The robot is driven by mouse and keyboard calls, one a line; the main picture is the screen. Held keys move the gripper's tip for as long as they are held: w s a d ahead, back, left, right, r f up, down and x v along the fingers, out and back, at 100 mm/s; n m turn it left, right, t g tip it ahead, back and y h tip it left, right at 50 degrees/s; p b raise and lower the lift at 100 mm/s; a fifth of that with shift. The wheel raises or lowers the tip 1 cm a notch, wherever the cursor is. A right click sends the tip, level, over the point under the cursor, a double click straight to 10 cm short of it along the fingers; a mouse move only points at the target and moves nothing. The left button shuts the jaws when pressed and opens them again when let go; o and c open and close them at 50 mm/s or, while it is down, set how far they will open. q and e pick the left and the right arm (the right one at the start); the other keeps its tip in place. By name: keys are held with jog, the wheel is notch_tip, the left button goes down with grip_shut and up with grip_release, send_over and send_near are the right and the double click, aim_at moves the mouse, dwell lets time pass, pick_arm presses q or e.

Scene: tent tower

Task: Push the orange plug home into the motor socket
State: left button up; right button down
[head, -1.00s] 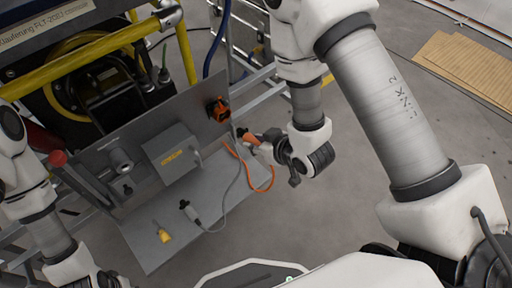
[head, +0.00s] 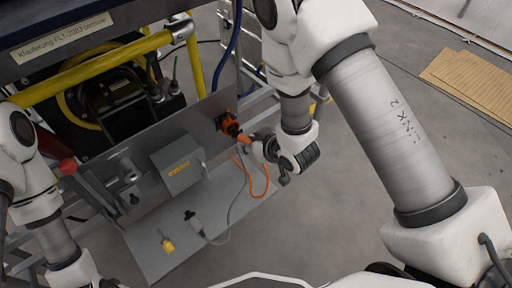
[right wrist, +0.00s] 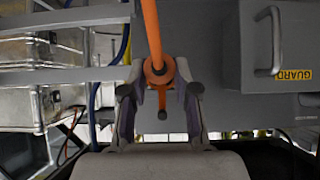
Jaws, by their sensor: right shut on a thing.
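My right gripper (head: 262,149) is shut on the plug from the right side. In the right wrist view, the plug's orange body (right wrist: 158,73) is between my two fingers, with its orange cable running up; the socket is hidden there. My left arm enters at lower left, and its gripper is out of the picture.
A grey guard box (head: 179,163) is on the panel, left of the socket. A yellow rail (head: 100,65) crosses above.

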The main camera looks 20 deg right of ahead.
aim_at(242, 136)
jog(key=shift+w, duration=0.2)
dwell(0.5)
jog(key=shift+p, duration=0.7)
dwell(0.7)
jog(key=shift+w+a+r+p, duration=0.1)
jog(key=shift+w+a+p, duration=0.2)
jog(key=shift+w, duration=0.35)
jog(key=shift+w+a+r+p, duration=0.15)
jog(key=shift+w+a, duration=0.1)
jog(key=shift+w, duration=0.4)
jog(key=c, duration=0.8)
grip_release()
jog(key=shift+f, duration=0.1)
